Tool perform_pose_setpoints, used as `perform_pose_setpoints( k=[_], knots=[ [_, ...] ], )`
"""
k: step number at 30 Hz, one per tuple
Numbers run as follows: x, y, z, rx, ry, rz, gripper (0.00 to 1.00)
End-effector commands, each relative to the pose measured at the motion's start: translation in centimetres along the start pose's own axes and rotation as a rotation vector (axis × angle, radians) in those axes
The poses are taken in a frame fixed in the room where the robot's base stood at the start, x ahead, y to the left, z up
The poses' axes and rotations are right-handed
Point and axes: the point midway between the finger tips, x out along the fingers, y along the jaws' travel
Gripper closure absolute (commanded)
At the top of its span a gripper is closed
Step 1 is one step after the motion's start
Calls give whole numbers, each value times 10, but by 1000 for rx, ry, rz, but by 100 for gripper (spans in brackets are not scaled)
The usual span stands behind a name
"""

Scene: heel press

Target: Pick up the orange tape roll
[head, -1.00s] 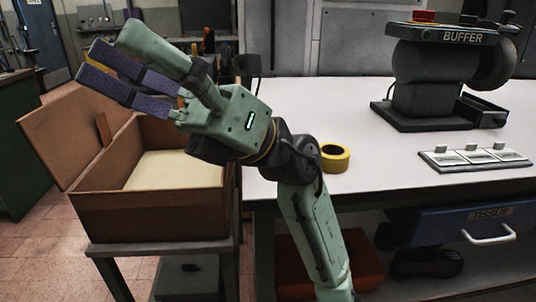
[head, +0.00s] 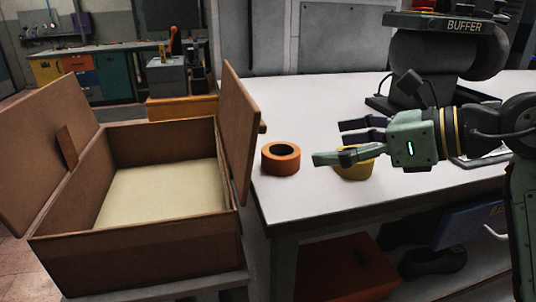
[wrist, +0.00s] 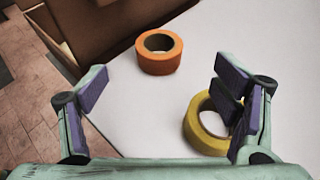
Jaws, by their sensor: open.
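The orange tape roll (head: 281,159) lies flat on the white table near its left edge in the head view. In the wrist view the orange tape roll (wrist: 159,52) is beyond the fingertips, between their lines. My gripper (head: 340,143) is open and empty, to the right of the orange roll and apart from it. Its spread fingers with purple pads show in the wrist view (wrist: 160,85). A yellow tape roll (head: 354,166) is partly hidden behind my gripper in the head view; in the wrist view it (wrist: 204,130) lies by the right finger.
An open cardboard box (head: 140,254) stands left of the table, its raised flap (head: 239,130) close to the orange roll. The buffer machine (head: 441,48) stands at the back right. White table surface (head: 300,105) behind the orange roll is clear.

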Motion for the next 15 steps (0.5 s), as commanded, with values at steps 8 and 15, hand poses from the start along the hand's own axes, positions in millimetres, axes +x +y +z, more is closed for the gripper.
perform_pose_setpoints(
  k=[8,15],
  knots=[
    [41,1,1,0,0,4,18],
    [62,1,1,-1,0,5,18]
  ],
)
